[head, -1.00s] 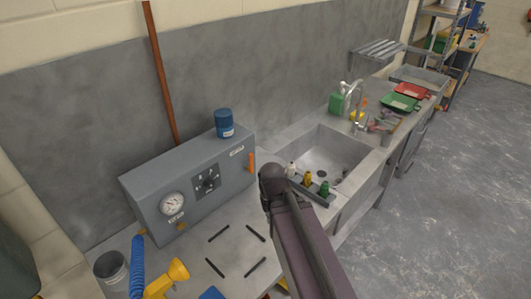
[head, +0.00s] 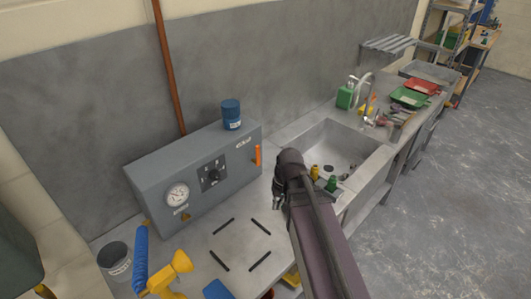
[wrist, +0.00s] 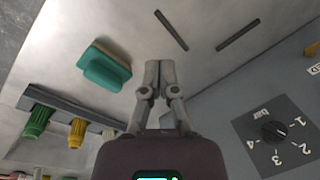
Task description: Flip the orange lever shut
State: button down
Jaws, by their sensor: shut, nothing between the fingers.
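The orange lever (head: 258,157) is on the right end of the grey control box (head: 150,180). It looks roughly upright in the head view. My gripper (head: 278,200) is to the right of the box, over the counter beside the sink, apart from the lever. In the wrist view my gripper (wrist: 153,65) has its fingertips together with nothing between them.
A blue jar (head: 231,115) stands on the box. The bottle rack (wrist: 75,110) and a teal block (wrist: 105,67) are near my gripper. The sink (head: 345,150) lies to the right. A yellow tool (head: 170,273) and grey cup (head: 117,260) stand at front left.

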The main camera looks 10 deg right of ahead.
jog(key=w+d+m+t+y+b, duration=0.1)
jog(key=w+d+y+b, duration=0.2)
jog(key=w+y+b, duration=0.5)
jog(key=w+d+m+t+y+b, duration=0.1)
jog(key=w+d+y+b, duration=0.2)
jog(key=w, duration=1)
jog(key=w+d+r+t+y+b, duration=0.1)
jog(key=w+d+r+y+b, duration=0.2)
jog(key=d, duration=0.5)
jog(key=shift+w+d+t+y+b, duration=0.35)
jog(key=shift+w+y, duration=0.45)
jog(key=shift+w, duration=0.15)
jog(key=shift+a, duration=0.1)
jog(key=a, duration=1.3)
jog(key=shift+s, duration=0.15)
